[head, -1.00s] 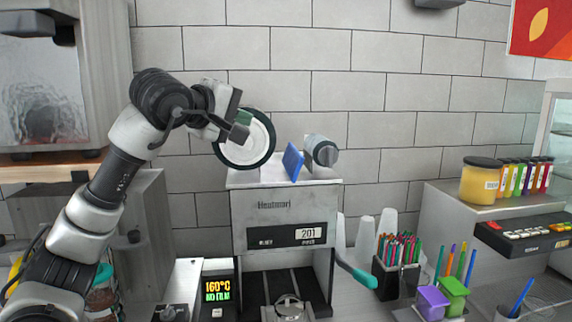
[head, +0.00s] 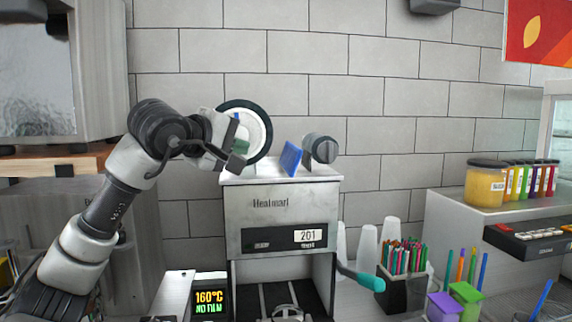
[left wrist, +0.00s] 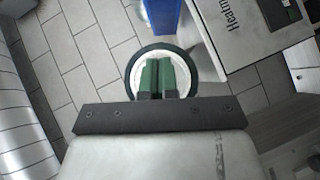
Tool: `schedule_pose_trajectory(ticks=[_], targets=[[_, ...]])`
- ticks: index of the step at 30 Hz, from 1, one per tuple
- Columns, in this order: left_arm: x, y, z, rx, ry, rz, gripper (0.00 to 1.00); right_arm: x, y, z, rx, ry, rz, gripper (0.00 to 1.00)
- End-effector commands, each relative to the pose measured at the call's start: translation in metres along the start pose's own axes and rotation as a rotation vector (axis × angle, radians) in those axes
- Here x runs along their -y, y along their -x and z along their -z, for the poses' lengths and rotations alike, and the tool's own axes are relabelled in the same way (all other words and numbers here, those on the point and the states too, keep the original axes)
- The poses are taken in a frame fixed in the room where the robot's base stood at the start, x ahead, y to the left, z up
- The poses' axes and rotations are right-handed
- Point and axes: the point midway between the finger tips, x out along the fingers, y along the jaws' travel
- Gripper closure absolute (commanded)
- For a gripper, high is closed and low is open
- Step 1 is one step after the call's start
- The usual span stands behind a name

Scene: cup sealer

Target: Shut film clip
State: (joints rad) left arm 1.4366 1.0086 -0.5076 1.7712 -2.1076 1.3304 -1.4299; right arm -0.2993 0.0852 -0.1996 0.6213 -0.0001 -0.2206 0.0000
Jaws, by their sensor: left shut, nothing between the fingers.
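The blue film clip (head: 291,158) stands tilted on top of the cup sealer (head: 284,205), beside a grey knob-like cylinder (head: 321,149). A blue part, probably the clip, is at the top of the left wrist view (left wrist: 162,15). A white disc with a black rim (head: 258,118) is left of the clip, partly hidden by my left gripper (head: 242,150). The left gripper is shut and empty, left of the clip and apart from it. In the left wrist view its green fingers (left wrist: 157,78) are together in front of the disc. My right gripper is not in view.
The sealer's teal-tipped handle (head: 365,281) sticks out on the right. A display (head: 210,301) reads 160°C and NO FILM. White cups (head: 366,247), a pen holder (head: 402,285) and a counter with jars (head: 485,185) stand right. A tiled wall is behind.

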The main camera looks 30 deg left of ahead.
Motion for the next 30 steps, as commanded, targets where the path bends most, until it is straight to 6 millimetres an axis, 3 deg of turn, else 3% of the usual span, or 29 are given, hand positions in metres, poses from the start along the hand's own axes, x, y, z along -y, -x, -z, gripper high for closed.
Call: schedule_pose_trajectory(ticks=[5,10,24,30], targets=[[-0.001,0.0,0.0,0.0,0.0,0.0,1.0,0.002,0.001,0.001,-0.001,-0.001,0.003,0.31],[-0.003,-0.013,0.0,0.003,0.001,0.002,1.0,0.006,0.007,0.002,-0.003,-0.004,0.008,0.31],[-0.004,-0.105,-0.004,0.005,0.0,0.004,1.0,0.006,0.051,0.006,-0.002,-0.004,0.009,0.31],[-0.002,-0.123,-0.022,0.002,-0.001,0.002,1.0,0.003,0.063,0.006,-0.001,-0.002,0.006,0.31]])
